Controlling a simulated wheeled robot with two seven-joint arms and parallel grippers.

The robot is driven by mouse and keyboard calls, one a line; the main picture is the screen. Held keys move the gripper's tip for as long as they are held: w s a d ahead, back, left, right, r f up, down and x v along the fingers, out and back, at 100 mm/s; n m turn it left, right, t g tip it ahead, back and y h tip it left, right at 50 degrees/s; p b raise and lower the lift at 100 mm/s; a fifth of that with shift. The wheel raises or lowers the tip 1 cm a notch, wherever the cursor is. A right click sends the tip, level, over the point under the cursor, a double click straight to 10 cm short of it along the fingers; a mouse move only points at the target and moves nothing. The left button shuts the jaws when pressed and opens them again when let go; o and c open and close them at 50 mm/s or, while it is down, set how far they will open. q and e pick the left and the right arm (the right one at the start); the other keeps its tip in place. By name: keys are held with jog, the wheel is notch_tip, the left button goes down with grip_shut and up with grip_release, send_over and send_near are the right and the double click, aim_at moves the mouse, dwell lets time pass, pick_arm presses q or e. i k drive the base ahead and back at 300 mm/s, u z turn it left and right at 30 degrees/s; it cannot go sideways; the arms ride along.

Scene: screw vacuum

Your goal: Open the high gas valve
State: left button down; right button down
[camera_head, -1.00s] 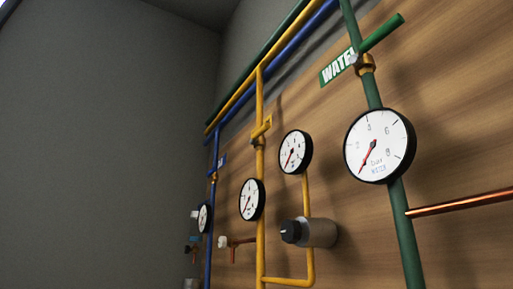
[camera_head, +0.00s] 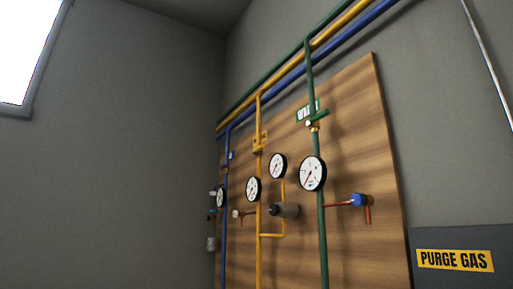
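A wooden panel (camera_head: 360,130) on the right-hand wall carries green, yellow and blue pipes. The yellow gas pipe (camera_head: 259,190) runs down the panel. A yellow valve handle (camera_head: 261,141) sits on its upper part, above the gauges. Beside this pipe are a white gauge (camera_head: 253,189), a second gauge (camera_head: 278,166) and a dark-knobbed grey cylinder (camera_head: 285,210). I cannot tell whether the valve is open or closed. Neither of my grippers is in view.
The green water pipe (camera_head: 322,235) has a green handle (camera_head: 318,117) and a gauge (camera_head: 312,173). A blue-knobbed tap (camera_head: 361,200) sticks out at right. A grey box labelled PURGE GAS (camera_head: 456,260) stands at lower right.

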aim_at(254, 151)
jog(key=u, duration=0.25)
jog(key=i, duration=0.25)
jog(key=u, duration=0.7)
jog(key=i, duration=1.6)
jog(key=z, duration=0.7)
